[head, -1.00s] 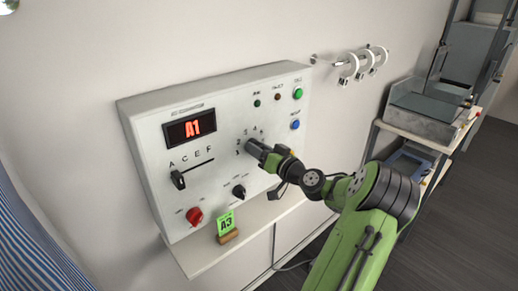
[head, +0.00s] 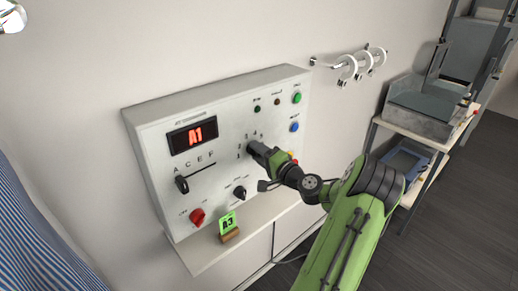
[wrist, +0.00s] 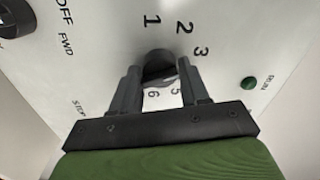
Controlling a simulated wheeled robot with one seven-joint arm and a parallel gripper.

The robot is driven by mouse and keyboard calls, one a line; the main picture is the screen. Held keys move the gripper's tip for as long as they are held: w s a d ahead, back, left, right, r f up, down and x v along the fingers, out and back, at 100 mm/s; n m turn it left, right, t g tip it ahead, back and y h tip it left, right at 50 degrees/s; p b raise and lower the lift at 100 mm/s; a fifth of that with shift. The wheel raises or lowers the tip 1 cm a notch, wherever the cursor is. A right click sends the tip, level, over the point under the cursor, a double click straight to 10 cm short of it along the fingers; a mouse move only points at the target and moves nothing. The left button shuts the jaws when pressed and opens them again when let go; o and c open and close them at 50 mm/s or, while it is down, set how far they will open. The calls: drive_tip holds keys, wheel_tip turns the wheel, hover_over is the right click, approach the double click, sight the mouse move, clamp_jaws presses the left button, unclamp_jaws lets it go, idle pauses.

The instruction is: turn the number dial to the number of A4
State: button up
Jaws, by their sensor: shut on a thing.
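The number dial (wrist: 158,60) is a dark round knob on the white control panel (head: 222,189). Printed numbers 1, 2, 3, 5 and 6 show around it in the wrist view; the 4 is hidden, probably behind a finger. My gripper (wrist: 157,78) is shut on the number dial, one finger on each side. In the head view my gripper (head: 256,150) covers the dial. I cannot tell which number the dial points to. The red display (head: 194,135) reads A1. A green card (head: 228,223) in a wooden stand reads A3.
The letter slider (head: 181,184) is at the left end of its slot, by A. A red knob (head: 197,216) and a black knob (head: 239,192) sit low on the panel. Green (head: 297,97) and blue (head: 294,127) buttons are at the right. A ledge runs below.

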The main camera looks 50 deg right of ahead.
drive_tip(key=shift+m+p, duration=2.7)
drive_tip(key=shift+m, duration=1.2)
drive_tip(key=shift+f+m, duration=0.1)
drive_tip(key=shift+m, duration=0.2)
drive_tip(key=o, duration=1)
drive_tip(key=shift+s, duration=0.15)
drive_tip(key=b+v, duration=0.2)
drive_tip(key=v, duration=1.3)
drive_tip(key=shift+s+a+b, duration=0.1)
drive_tip(key=shift+s+b, duration=0.2)
drive_tip(key=shift+b, duration=0.1)
